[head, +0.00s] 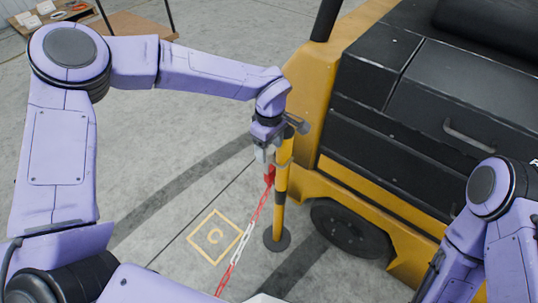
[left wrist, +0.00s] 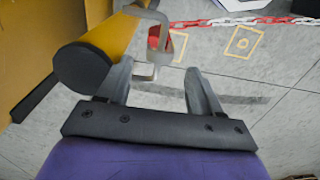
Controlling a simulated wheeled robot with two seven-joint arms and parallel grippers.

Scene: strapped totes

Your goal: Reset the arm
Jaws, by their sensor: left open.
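My left arm reaches in from the left in the head view. Its gripper (head: 268,142) is beside the top of a yellow and black post (head: 281,190). In the left wrist view the two fingers (left wrist: 158,78) are apart with nothing held between them. The post's yellow top with its dark end (left wrist: 85,68) is just left of the fingers.
A red and white chain (head: 243,238) runs down from near the post top. A yellow and black forklift (head: 400,110) stands close on the right. A yellow square marked C (head: 215,237) is on the floor. A brown table (head: 135,25) is at the upper left.

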